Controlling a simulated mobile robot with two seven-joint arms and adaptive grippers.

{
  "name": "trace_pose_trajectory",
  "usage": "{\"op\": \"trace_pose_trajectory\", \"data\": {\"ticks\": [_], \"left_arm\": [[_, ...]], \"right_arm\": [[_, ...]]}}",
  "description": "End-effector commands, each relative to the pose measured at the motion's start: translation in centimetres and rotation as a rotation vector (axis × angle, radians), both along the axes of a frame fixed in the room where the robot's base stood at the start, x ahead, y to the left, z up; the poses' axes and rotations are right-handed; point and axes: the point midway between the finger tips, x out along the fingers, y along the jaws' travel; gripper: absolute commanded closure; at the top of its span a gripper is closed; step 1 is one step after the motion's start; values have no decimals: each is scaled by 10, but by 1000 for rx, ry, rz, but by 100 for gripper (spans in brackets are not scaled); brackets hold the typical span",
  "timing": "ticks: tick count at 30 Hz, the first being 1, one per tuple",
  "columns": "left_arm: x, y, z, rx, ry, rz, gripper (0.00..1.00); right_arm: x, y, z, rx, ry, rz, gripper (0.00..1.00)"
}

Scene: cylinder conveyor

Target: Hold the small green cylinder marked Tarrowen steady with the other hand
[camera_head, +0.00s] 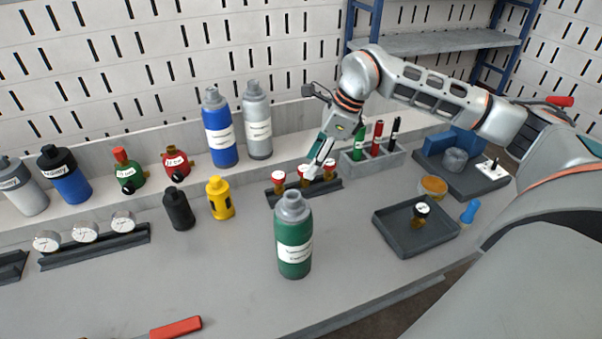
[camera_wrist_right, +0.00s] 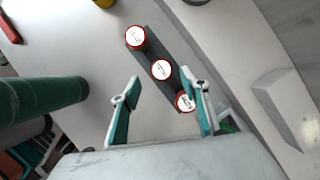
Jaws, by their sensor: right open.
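A green cylinder (camera_head: 294,232) with a grey neck and a white label stands upright on the table, in the front middle of the head view. Its label is too blurred to read surely. In the right wrist view a green cylinder body (camera_wrist_right: 40,100) shows at the left edge. My right gripper (camera_head: 317,160) is open, over a dark rack of red-rimmed, white-topped pieces (camera_head: 304,176), behind and right of the cylinder and apart from it. In the right wrist view its fingers (camera_wrist_right: 165,92) are spread, with the rack beyond them. My left gripper is not in view.
A blue cylinder (camera_head: 220,130) and a grey cylinder (camera_head: 257,120) stand at the back. A pen holder (camera_head: 372,165) and a dark tray (camera_head: 393,244) lie right. Small black (camera_head: 178,210) and yellow (camera_head: 220,199) bottles stand left.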

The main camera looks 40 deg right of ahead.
Motion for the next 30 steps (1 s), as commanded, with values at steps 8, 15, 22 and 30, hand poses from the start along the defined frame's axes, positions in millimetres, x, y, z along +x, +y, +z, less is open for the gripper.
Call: {"op": "trace_pose_trajectory", "data": {"ticks": [8, 15, 22, 30], "left_arm": [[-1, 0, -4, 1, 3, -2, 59], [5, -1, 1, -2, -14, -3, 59], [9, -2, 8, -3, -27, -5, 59], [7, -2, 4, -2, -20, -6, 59]], "right_arm": [[8, 7, -27, 1, 5, 0, 55], [17, 15, -54, 2, 3, -1, 55], [18, 15, -52, 0, -1, -1, 58], [18, 15, -52, 0, -1, 0, 99]]}}
